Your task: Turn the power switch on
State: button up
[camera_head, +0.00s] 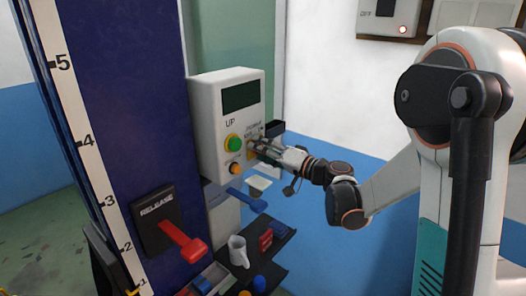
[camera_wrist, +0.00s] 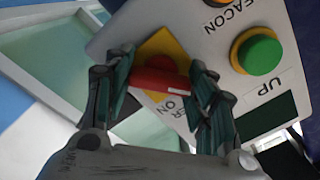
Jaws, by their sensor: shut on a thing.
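The power switch (camera_wrist: 158,82) is a red rotary handle on a yellow plate (camera_wrist: 163,47), beside a label ending in "ON". It is on the front of a white control box (camera_head: 207,125). My gripper (camera_head: 259,148) is at the box's lower right, and the switch is mostly hidden behind it in the head view. In the wrist view, my gripper (camera_wrist: 162,70) has its fingers on both sides of the red handle and is shut on it.
A green UP button (camera_head: 234,142) and an orange beacon knob (camera_head: 235,169) are close to the left. A blue lever (camera_head: 247,200) sticks out below. A red release lever (camera_head: 184,241) is on the blue column. A shelf below holds a white mug (camera_head: 238,251).

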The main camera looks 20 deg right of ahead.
jog(key=m+b, duration=0.1)
jog(key=m, duration=0.2)
jog(key=shift+f+m, duration=0.1)
jog(key=shift+m, duration=0.3)
jog(key=m+b, duration=0.1)
jog(key=m, duration=0.2)
jog(key=shift+m, duration=0.4)
jog(key=m+b, duration=0.1)
jog(key=m, duration=0.3)
jog(key=shift+m, duration=1.8)
jog(key=o, duration=1.1)
jog(key=shift+d, duration=0.1)
